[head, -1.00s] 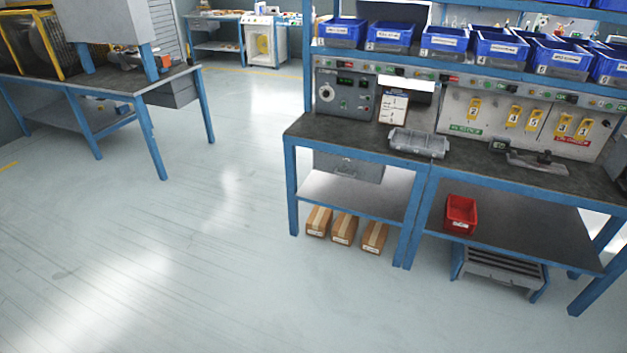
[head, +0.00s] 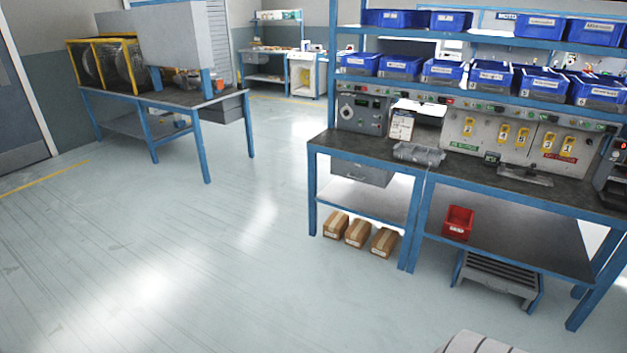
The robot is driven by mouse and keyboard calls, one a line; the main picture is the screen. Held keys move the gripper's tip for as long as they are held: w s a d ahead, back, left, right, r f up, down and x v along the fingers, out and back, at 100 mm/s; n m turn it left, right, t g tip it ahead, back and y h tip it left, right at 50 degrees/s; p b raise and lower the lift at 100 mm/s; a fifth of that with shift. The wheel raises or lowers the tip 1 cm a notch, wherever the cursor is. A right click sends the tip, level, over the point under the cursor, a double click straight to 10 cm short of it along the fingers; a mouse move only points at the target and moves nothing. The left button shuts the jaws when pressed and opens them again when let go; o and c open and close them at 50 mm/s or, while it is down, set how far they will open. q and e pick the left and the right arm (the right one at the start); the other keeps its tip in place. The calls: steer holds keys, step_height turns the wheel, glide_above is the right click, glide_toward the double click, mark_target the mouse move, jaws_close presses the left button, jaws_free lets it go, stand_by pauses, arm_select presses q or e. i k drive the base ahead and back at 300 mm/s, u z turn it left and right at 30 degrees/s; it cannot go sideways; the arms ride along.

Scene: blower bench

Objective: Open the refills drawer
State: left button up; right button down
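A grey drawer unit (head: 362,172) hangs under the top of the blue-framed workbench, at its left part. Its front looks closed, and any label on it is too small to read. Another grey drawer box (head: 226,109) hangs under the right end of the table at the far left. I cannot tell from a label which one is the refills drawer. Neither of my grippers is in view.
Below are cardboard boxes (head: 357,233), a red bin (head: 458,223) and a grey step stool (head: 497,276). The floor (head: 200,260) in front and left is clear.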

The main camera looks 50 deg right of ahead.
mark_target(375, 176)
steer(key=z, duration=0.4)
steer(key=i, duration=1.4)
steer(key=z, duration=0.75)
steer(key=i, duration=1.35)
steer(key=z, duration=1.65)
steer(key=i, duration=1.1)
steer(key=z, duration=1)
